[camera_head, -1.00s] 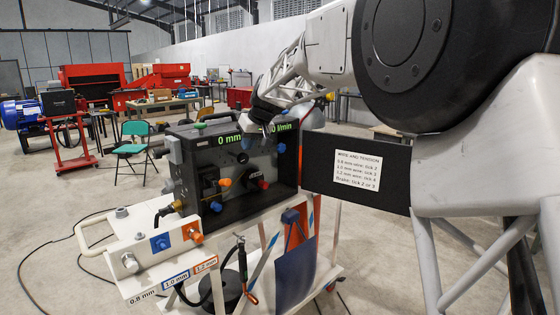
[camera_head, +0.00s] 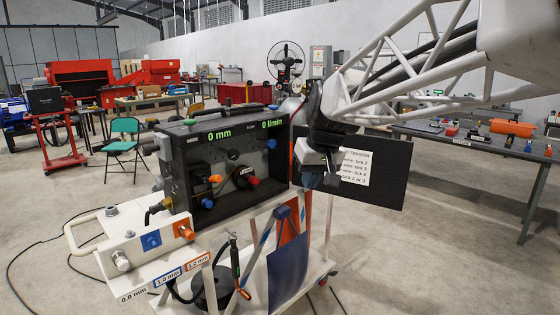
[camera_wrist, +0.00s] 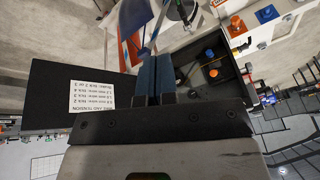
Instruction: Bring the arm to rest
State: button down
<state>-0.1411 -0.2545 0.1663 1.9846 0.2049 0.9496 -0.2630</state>
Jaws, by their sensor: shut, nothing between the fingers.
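My gripper (camera_head: 322,180) hangs at the end of my arm, to the right of the black feeder box (camera_head: 228,198) and in front of its open door panel (camera_head: 390,185). It hides part of the door's white label (camera_head: 356,167). In the wrist view, my gripper's two fingers (camera_wrist: 155,62) lie together, shut and empty. The feeder box (camera_wrist: 225,88) is just right of the fingers there, and the door panel (camera_wrist: 55,95) is on the left. The box displays read 0 mm and 0 l/min.
The box stands on a white cart with a shelf (camera_head: 135,262) of labelled rollers at the front left. A torch (camera_head: 238,270) hangs at its front. A green chair (camera_head: 122,140) and a red cart (camera_head: 58,150) stand at the left. A long workbench (camera_head: 480,148) is at the right. Floor at the right is clear.

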jog(key=s+d+f+m+h, duration=0.1)
jog(key=s+d+f, duration=0.3)
jog(key=s, duration=0.5)
jog(key=s+d+f+m, duration=0.1)
jog(key=s+d+f, duration=0.2)
jog(key=s, duration=0.7)
jog(key=s+d+f+m+h, duration=0.1)
jog(key=s+d+f, duration=0.3)
jog(key=s, duration=0.5)
notch_tip(320, 180, down, 2)
jog(key=shift+s+d+f+m+g+h, duration=0.15)
jog(key=shift+s+d+m+g+h, duration=0.15)
jog(key=shift+s+m, duration=0.1)
